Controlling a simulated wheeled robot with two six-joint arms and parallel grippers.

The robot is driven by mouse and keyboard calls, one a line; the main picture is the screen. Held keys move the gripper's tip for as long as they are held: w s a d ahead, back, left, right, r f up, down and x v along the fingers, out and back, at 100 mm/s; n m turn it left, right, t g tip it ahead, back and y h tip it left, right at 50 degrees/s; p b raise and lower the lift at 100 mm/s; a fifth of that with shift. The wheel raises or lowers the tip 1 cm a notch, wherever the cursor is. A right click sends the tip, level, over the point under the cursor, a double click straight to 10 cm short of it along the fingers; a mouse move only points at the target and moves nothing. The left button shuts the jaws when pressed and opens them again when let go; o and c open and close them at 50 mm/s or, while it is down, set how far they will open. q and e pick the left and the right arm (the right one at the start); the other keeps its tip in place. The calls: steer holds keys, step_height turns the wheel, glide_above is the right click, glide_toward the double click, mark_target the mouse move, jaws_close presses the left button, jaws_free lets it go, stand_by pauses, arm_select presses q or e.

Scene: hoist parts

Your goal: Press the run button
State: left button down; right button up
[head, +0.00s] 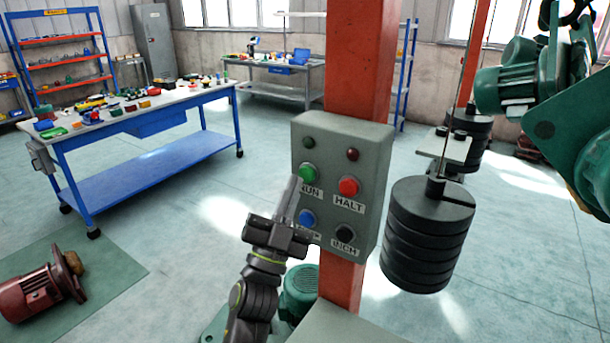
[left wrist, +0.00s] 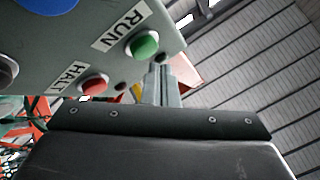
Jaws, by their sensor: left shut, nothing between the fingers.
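The run button (head: 307,173) is a green cap on a grey control box (head: 372,140), with the label RUN under it. It also shows in the left wrist view (left wrist: 144,44). My left gripper (head: 294,183) is shut and empty. Its fingertips are just left of and below the green button in the head view, and beside it in the left wrist view. I cannot tell whether they touch it. The fingers partly cover the RUN label in the head view. My right gripper is not in view.
The red HALT button (head: 349,186), a blue button (head: 307,218) and the black INCH button (head: 345,234) share the box, which is fixed to an orange post (head: 358,60). Black stacked weights (head: 427,240) hang on a cable at the right. A blue workbench (head: 150,150) stands at the left.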

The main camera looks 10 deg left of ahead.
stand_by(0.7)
arm_select(q)
steer(key=shift+w+d, duration=0.15)
steer(key=shift+w, duration=0.25)
